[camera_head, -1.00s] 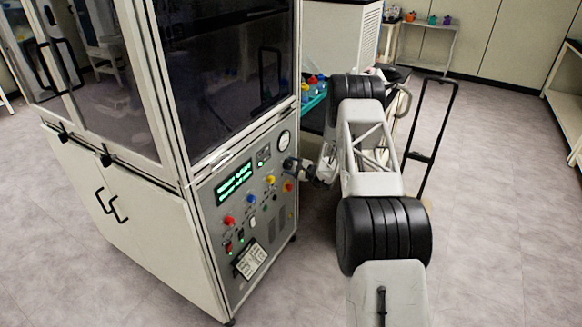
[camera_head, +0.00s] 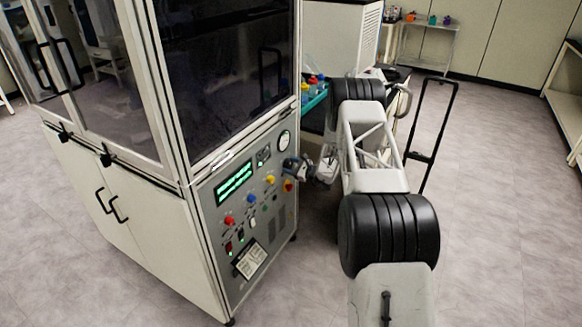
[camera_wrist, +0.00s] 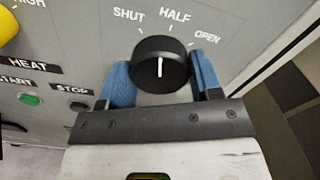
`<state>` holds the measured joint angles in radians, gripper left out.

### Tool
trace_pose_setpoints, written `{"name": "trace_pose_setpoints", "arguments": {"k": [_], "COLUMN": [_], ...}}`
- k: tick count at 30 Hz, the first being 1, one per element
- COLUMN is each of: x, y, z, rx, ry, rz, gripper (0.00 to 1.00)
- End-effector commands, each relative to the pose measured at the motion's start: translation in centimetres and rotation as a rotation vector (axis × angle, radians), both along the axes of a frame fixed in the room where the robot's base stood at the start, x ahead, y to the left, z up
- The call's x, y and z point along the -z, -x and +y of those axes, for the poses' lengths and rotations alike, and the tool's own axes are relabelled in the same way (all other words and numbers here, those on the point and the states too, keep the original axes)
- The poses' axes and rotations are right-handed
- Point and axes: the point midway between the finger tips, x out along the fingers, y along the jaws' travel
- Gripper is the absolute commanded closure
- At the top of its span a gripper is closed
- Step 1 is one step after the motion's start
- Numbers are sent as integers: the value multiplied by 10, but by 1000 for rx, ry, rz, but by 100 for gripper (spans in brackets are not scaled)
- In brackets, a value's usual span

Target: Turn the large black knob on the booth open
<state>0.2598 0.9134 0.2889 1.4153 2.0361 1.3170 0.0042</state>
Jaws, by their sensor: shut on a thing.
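The large black knob (camera_wrist: 160,62) is on the grey panel of the booth (camera_head: 240,215). In the head view my gripper (camera_head: 292,167) is at the panel's right edge and hides the knob.
A yellow knob (camera_wrist: 8,28), a green START button (camera_wrist: 30,99) and a dark STOP button (camera_wrist: 78,106) lie left of the knob. A black-handled trolley (camera_head: 432,140) stands right of my arm.

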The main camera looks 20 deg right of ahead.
Motion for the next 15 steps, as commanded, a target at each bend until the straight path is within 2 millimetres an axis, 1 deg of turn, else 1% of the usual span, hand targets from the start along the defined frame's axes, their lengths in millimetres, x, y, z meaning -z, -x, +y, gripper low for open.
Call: {"name": "trace_pose_setpoints", "arguments": {"k": [15], "x": [1], "y": [1], "z": [0], "rx": [0], "ry": [-345], "rz": [346], "gripper": [65]}}
